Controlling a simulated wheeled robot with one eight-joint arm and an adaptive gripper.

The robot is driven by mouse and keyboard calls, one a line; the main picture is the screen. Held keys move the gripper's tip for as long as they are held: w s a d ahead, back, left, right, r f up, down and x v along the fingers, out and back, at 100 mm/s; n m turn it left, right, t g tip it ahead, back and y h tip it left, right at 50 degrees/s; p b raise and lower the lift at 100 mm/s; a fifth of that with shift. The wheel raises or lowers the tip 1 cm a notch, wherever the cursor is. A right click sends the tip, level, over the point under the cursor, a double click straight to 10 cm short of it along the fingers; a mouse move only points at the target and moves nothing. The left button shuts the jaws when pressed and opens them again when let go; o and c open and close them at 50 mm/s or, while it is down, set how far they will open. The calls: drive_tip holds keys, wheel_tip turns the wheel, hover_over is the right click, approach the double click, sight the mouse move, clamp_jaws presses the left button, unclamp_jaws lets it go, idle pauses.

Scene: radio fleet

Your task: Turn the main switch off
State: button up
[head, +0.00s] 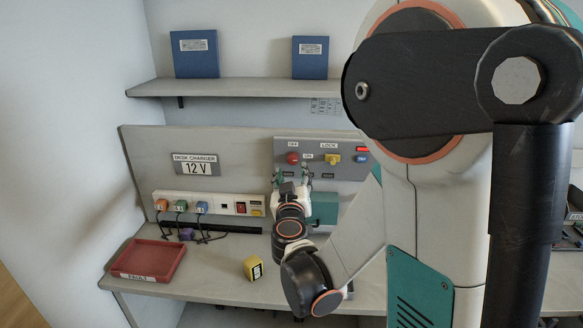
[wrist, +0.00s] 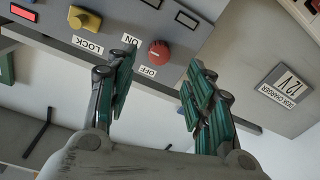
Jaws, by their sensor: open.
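The main switch is a red round knob (head: 292,158) on the grey panel (head: 320,180), with an OFF label above it and an ON label to its right. The knob also shows in the wrist view (wrist: 159,52), which sees the panel upside down. Which label it points at is too small to tell. My gripper (head: 291,177) is open and empty, just below the knob in the head view. In the wrist view its green-padded fingers (wrist: 165,68) are spread, with the knob between their tips in the picture. I see no contact.
A yellow knob (head: 332,159) labelled LOCK sits right of the red one, near a red lamp (head: 362,149) and a blue button (head: 361,158). A shelf (head: 240,87) is above.

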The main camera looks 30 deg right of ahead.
sight(293, 162)
drive_tip(key=b+x, duration=0.1)
drive_tip(key=x, duration=0.6)
drive_tip(key=shift+c, duration=0.5)
drive_tip(key=c, duration=1)
